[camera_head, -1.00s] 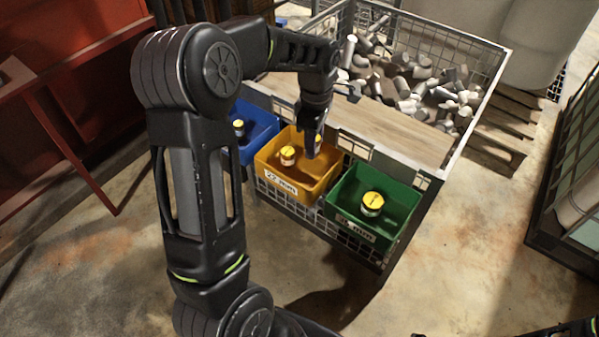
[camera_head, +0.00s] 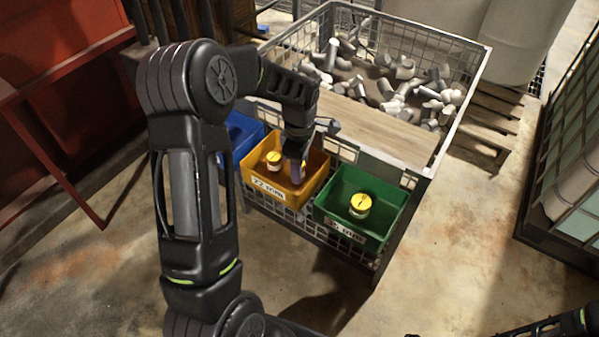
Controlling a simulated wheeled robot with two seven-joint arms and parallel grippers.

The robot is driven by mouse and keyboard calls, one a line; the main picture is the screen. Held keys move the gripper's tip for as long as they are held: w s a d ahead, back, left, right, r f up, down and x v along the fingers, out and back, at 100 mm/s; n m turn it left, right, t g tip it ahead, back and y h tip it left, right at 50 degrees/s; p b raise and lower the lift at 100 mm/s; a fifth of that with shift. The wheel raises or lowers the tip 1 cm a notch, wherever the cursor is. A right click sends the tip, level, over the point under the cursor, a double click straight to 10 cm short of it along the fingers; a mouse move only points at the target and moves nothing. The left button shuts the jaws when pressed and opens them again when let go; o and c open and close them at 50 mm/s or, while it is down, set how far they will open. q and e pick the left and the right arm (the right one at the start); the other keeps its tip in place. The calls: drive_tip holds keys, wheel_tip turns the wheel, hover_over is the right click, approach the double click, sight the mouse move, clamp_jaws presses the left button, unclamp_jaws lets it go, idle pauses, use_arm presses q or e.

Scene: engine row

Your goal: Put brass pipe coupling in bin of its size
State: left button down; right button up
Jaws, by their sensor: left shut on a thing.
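My left gripper (camera_head: 296,166) points down into the yellow bin (camera_head: 262,196), which is labelled 22 mm. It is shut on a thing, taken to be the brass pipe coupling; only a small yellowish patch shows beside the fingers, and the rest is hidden. A pale piece with a yellow top (camera_head: 273,160) stands in the yellow bin, left of the fingers. The green bin (camera_head: 335,226) to the right holds a similar yellow-topped piece (camera_head: 360,205). The blue bin (camera_head: 246,142) to the left is partly behind my arm. My right gripper is out of view.
The bins hang on the near side of a wire-mesh crate (camera_head: 478,70) with several grey and white pipe pieces (camera_head: 400,85). A wooden board (camera_head: 375,128) lies behind the bins.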

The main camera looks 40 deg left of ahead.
use_arm(q)
wheel_tip(320, 180, down, 2)
drive_tip(key=shift+f, duration=0.15)
drive_tip(key=c, duration=0.9)
unclamp_jaws()
drive_tip(key=shift+r, duration=0.3)
wheel_tip(320, 180, up, 12)
drive_tip(key=shift+f+p, duration=0.1)
drive_tip(key=shift+p, duration=0.4)
